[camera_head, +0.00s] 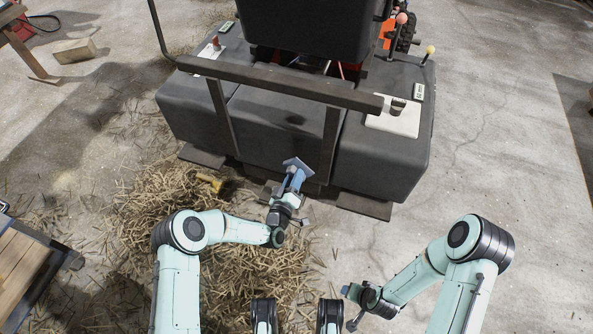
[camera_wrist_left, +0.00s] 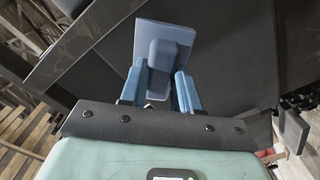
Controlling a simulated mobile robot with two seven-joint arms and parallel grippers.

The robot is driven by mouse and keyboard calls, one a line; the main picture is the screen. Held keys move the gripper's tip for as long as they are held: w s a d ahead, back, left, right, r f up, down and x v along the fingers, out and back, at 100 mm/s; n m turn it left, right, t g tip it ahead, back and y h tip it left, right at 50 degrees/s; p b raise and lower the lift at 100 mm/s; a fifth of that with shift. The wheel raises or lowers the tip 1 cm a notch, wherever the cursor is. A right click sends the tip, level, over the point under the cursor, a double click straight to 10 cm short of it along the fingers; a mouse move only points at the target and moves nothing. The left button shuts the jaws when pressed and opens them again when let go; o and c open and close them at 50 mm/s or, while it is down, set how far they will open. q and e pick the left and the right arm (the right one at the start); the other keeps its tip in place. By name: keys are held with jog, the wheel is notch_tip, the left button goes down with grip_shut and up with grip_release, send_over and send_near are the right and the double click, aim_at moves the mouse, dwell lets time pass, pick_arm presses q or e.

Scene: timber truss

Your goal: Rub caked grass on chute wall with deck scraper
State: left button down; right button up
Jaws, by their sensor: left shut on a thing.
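The deck scraper (camera_head: 297,164) is a blue-grey tool with a flat square plate. My left gripper (camera_head: 289,186) is shut on it, with the plate pointing up toward the dark machine (camera_head: 271,129). In the left wrist view the scraper (camera_wrist_left: 165,38) stands between the two blue fingers of the left gripper (camera_wrist_left: 160,90), with dark panels behind it. I cannot tell whether the plate touches the machine. The chute wall and caked grass cannot be made out for certain. My right gripper (camera_head: 357,306) is low at right of centre, away from the machine; its jaws are unclear.
Loose straw (camera_head: 262,272) covers the floor in front of and left of the machine. A dark frame bar (camera_head: 285,86) crosses the machine's rear, with uprights. A wooden block (camera_head: 75,50) lies at upper left. A slatted wooden thing (camera_head: 22,262) stands at lower left.

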pick_arm(q)
jog(key=shift+s+a, duration=0.1)
jog(key=shift+s, duration=0.1)
pick_arm(e)
jog(key=shift+r, duration=0.1)
pick_arm(q)
jog(key=shift+p+v, duration=0.65)
jog(key=shift+v, duration=0.7)
pick_arm(e)
jog(key=shift+r, duration=0.7)
